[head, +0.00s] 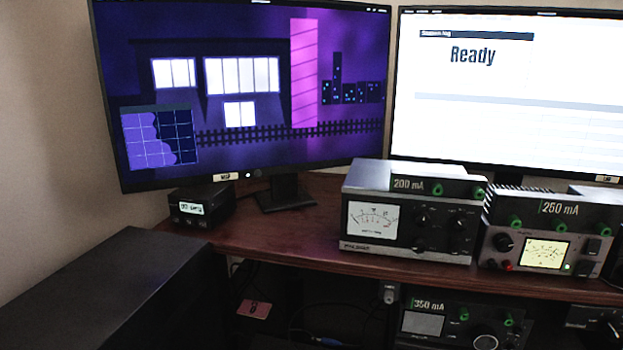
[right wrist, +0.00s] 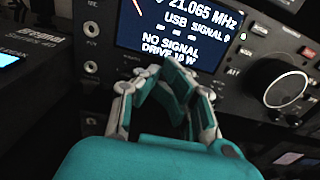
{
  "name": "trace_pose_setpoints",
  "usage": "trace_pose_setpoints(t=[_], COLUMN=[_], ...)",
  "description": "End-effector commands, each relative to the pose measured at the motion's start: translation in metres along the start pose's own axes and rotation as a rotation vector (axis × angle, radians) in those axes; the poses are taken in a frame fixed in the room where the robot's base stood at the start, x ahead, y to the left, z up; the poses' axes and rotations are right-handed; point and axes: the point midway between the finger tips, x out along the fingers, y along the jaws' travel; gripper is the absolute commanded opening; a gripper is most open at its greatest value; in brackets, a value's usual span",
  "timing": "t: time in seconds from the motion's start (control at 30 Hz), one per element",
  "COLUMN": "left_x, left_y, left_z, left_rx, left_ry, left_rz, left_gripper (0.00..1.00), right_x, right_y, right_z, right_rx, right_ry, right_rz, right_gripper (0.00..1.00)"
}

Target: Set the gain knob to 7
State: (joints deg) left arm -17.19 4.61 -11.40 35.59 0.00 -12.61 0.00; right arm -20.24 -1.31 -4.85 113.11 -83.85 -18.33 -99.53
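The right wrist view shows a dark radio panel (right wrist: 95,25) with a lit screen (right wrist: 185,35) reading 21.065 MHz, USB, NO SIGNAL and DRIVE 10 W. My left gripper is not in view.
In the head view, meter units labelled 200 mA (head: 385,238) and 250 mA (head: 510,217) stand on the wooden desk (head: 290,230). A 350 mA unit (head: 460,333) sits below. Two monitors (head: 250,160) (head: 505,120) stand behind; one reads Ready. A small black box (head: 198,214) is at left.

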Motion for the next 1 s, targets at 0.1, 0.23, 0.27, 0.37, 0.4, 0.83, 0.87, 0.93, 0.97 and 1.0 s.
trace_pose_setpoints(t=[0.1,0.23,0.27,0.37,0.4,0.83,0.87,0.93,0.97,1.0], left_x=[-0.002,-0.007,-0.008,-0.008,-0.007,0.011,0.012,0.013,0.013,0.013], left_y=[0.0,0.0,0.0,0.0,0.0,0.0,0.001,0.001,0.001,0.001], left_z=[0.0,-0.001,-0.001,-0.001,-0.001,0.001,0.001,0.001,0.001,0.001], left_rx=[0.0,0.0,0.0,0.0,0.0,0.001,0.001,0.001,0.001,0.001], left_ry=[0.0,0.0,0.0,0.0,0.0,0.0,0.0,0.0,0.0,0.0], left_rz=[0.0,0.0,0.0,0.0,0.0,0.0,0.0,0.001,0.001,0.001], left_gripper=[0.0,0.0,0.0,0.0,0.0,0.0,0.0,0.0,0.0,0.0], right_x=[-0.001,-0.001,-0.001,-0.001,-0.004,-0.052,-0.055,-0.059,-0.059,-0.06], right_y=[0.0,0.0,0.0,0.0,0.0,0.0,0.0,0.0,0.0,0.0], right_z=[-0.002,0.004,0.005,0.006,0.006,0.004,0.005,0.006,0.006,0.006], right_rx=[0.0,0.0,0.0,0.0,0.0,-0.001,0.0,0.001,0.001,0.001], right_ry=[0.007,0.005,0.005,0.003,0.003,0.002,0.002,0.001,0.001,0.001], right_rz=[-0.001,-0.001,-0.001,-0.001,-0.001,-0.002,-0.002,-0.002,-0.002,-0.002], right_gripper=[0.0,0.0,0.0,0.0,0.0,0.0,0.0,0.0,0.0,0.0])
